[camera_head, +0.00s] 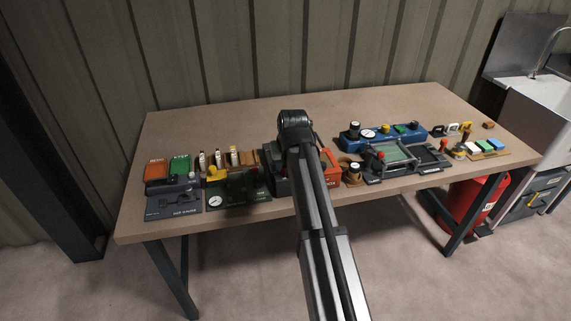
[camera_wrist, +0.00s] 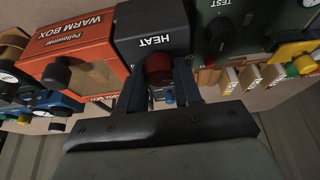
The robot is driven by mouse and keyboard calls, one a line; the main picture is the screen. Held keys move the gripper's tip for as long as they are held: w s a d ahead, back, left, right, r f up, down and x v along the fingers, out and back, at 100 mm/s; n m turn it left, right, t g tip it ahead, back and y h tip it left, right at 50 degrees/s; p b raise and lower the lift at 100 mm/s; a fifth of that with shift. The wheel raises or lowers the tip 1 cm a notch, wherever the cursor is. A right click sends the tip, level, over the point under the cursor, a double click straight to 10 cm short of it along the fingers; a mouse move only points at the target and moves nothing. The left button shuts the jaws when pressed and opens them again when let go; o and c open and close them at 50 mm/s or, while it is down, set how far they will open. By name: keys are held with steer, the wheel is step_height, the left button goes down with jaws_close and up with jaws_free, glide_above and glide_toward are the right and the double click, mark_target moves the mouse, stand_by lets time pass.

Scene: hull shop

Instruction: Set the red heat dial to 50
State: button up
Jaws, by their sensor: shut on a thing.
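The red heat dial (camera_wrist: 159,66) sticks out from the front of a dark box labelled HEAT (camera_wrist: 152,28), which appears upside down in the wrist view. My gripper (camera_wrist: 160,78) has one finger on each side of the dial and is shut on it. I cannot read a scale or a pointer, so the dial's setting is not visible. In the head view my arm hides the gripper, the dial and most of the heat box.
The orange warm box (camera_wrist: 75,48) stands beside the heat box, and a dark green TEST unit (camera_wrist: 255,25) stands on its other side. On the workbench (camera_head: 220,121), a blue gauge unit (camera_head: 382,137) and several small items crowd the right. The back strip is clear.

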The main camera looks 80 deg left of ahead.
steer(key=shift+c, duration=0.7)
steer(key=shift+m, duration=0.3)
steer(key=m+t, duration=0.1)
steer(key=m, duration=0.1)
steer(key=m+t, duration=0.1)
steer(key=m, duration=0.2)
steer(key=shift+s+a, duration=0.1)
steer(key=shift+s, duration=0.1)
steer(key=m+t+h, duration=0.1)
steer(key=m, duration=0.2)
steer(key=m+t+h, duration=0.1)
steer(key=m, duration=0.2)
steer(key=shift+s+a+m, duration=0.1)
steer(key=shift+a+m, duration=0.05)
steer(key=shift+m, duration=0.25)
steer(key=m+h, duration=0.1)
steer(key=m, duration=0.1)
steer(key=m+h, duration=0.1)
steer(key=m, duration=0.2)
steer(key=shift+a+t, duration=0.15)
steer(key=shift+t, duration=0.15)
steer(key=m+h, duration=0.1)
steer(key=m, duration=0.2)
steer(key=m+h, duration=0.1)
steer(key=m, duration=0.2)
steer(key=shift+g+h, duration=0.3)
steer(key=shift+g, duration=0.1)
steer(key=shift+m, duration=0.3)
